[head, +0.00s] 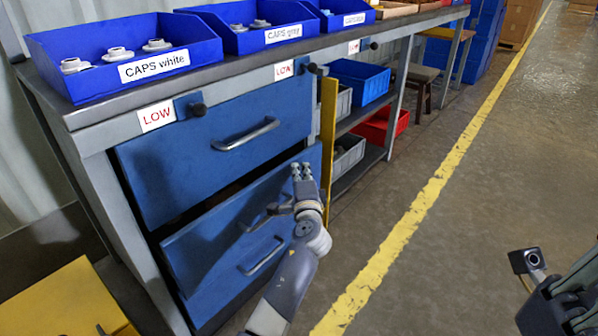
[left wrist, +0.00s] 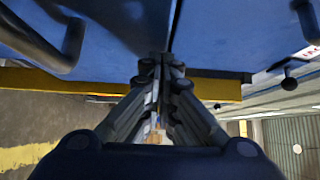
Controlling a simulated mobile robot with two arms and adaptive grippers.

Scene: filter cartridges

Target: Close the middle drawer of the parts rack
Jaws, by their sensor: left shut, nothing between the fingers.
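The parts rack has blue drawers. The upper drawer (head: 190,165) looks flush under the worktop. The middle drawer (head: 205,250) below it appears to stand out a little, with a dark gap along its top edge. My left gripper (head: 301,170) is shut and empty, at the right end of this drawer's front, near its upper edge. In the left wrist view the closed fingers (left wrist: 160,65) point at the seam between two blue fronts; a dark handle (left wrist: 68,50) lies to the left, apart from the fingers. Part of my right arm (head: 560,300) shows at lower right; its fingers are unclear.
A yellow post (head: 328,130) stands just right of the drawers. Blue caps bins (head: 125,55) line the worktop. Shelves with a blue bin (head: 358,80) and a red bin (head: 380,125) are beyond. A yellow box (head: 65,300) is at lower left. The floor right of the rack is clear.

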